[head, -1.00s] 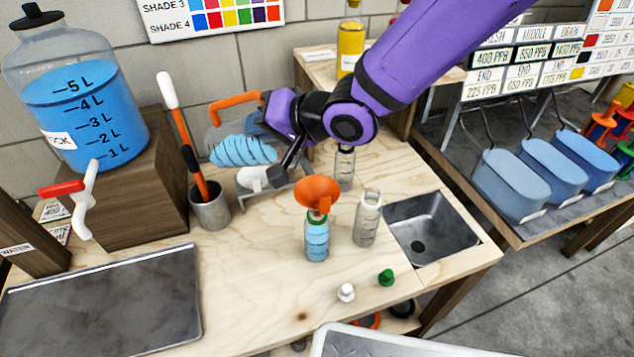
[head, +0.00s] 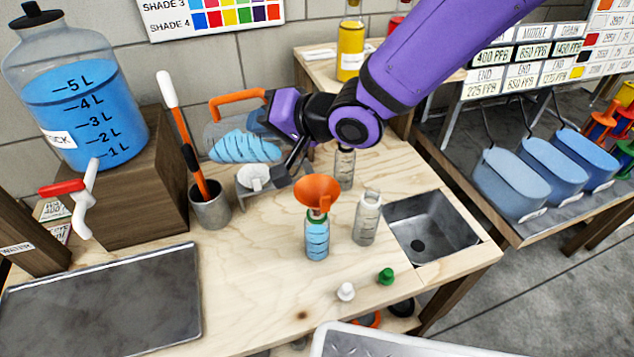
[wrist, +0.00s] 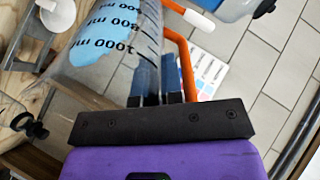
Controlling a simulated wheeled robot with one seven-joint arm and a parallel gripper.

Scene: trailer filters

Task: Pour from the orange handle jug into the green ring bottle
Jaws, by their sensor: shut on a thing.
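The orange handle jug (head: 226,142) is clear with blue liquid in it and hangs tilted above the back of the table in the head view. No stream shows.
A clear bottle (head: 367,220) stands right of the green ring bottle, and another (head: 344,168) behind. White (head: 346,291) and green (head: 386,276) caps lie in front. A sink (head: 432,235) is at right.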

